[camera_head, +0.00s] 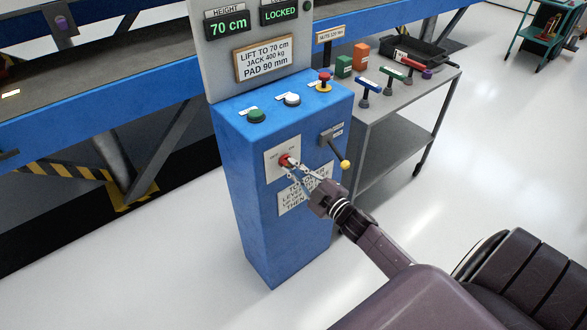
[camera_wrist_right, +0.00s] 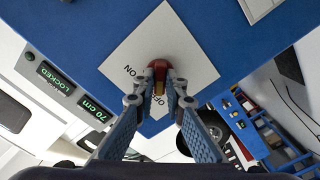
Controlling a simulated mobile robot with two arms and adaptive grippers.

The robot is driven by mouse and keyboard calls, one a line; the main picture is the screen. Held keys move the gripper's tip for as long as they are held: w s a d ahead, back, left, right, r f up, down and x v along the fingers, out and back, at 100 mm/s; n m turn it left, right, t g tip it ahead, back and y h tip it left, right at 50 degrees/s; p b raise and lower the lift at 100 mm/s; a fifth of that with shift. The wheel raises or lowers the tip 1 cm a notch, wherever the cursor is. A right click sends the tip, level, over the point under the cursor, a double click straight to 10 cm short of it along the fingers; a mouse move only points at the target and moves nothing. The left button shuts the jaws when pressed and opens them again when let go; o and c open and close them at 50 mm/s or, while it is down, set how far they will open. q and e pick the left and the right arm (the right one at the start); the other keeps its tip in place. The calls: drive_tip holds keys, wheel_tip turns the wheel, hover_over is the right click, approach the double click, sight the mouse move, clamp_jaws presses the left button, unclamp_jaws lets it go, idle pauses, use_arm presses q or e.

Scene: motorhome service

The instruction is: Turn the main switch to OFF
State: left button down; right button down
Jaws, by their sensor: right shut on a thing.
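The main switch (camera_head: 284,158) is a red knob on a white plate on the front of the blue control cabinet (camera_head: 262,235). My right gripper (camera_head: 293,165) reaches it from the lower right and is shut on it. In the right wrist view the red knob (camera_wrist_right: 158,64) sits between the two fingertips. Its white plate (camera_wrist_right: 185,48) shows ON to the left of the knob and OFF below it, partly behind the fingers. A yellow mark on the knob shows between the fingers, on the OFF side. My left gripper is not in view.
A lever with a yellow ball end (camera_head: 345,164) sticks out just right of the switch. Green, white and red buttons are on the cabinet top. Displays read 70 cm and LOCKED (camera_head: 279,12). A grey trolley (camera_head: 405,110) with tools stands close on the right.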

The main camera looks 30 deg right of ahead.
drive_tip(key=c, duration=2)
unclamp_jaws()
drive_tip(key=shift+s, duration=0.15)
drive_tip(key=s, duration=0.8)
drive_tip(key=s+d, duration=0.1)
drive_tip(key=s, duration=0.2)
drive_tip(key=shift+s, duration=0.4)
